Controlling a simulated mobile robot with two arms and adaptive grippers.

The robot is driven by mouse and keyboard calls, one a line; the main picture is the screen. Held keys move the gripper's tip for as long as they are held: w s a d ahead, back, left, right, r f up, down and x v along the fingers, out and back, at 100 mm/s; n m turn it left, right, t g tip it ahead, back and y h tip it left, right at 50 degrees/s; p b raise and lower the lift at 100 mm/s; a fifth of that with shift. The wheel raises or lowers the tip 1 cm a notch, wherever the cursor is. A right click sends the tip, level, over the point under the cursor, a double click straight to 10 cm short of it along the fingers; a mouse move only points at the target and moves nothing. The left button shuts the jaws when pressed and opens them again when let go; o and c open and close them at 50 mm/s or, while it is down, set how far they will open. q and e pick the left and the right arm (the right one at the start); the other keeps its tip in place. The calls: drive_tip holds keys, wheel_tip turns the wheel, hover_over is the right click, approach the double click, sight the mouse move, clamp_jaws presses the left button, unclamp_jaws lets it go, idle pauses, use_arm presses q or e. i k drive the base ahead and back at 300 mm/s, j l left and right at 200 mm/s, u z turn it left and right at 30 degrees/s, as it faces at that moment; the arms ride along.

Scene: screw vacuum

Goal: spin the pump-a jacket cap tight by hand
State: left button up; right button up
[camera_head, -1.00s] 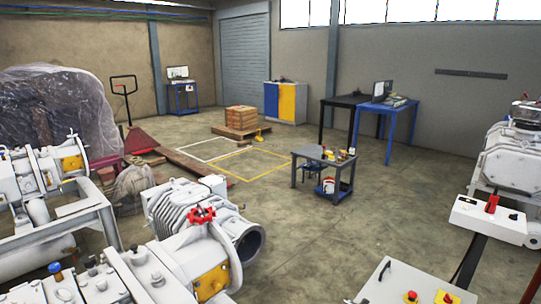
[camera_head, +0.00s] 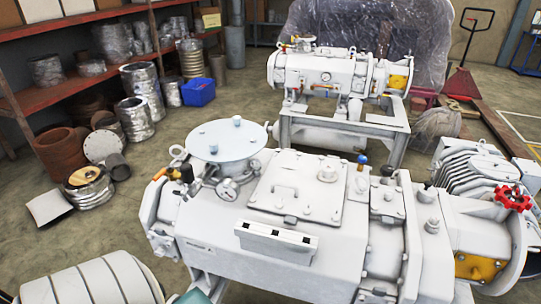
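A large white vacuum pump (camera_head: 330,220) fills the lower middle of the head view. I cannot tell from any label whether it is pump-a. On its top are a small blue-topped fitting (camera_head: 362,160), a black knob (camera_head: 387,171) and grey caps, one of them a grey cap (camera_head: 432,225) further right. I cannot tell which is the jacket cap or how tight any cap sits. Neither of my grippers is in view.
A second white pump (camera_head: 340,75) on a grey frame stands behind. Red shelves (camera_head: 75,42) with metal ducts line the left. A blue bin (camera_head: 198,91) and loose ducts lie on the floor. A white ribbed cylinder (camera_head: 90,285) is at the lower left.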

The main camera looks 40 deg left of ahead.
sight(328, 171)
drive_tip(key=u, duration=0.9)
drive_tip(key=k+l, duration=0.05)
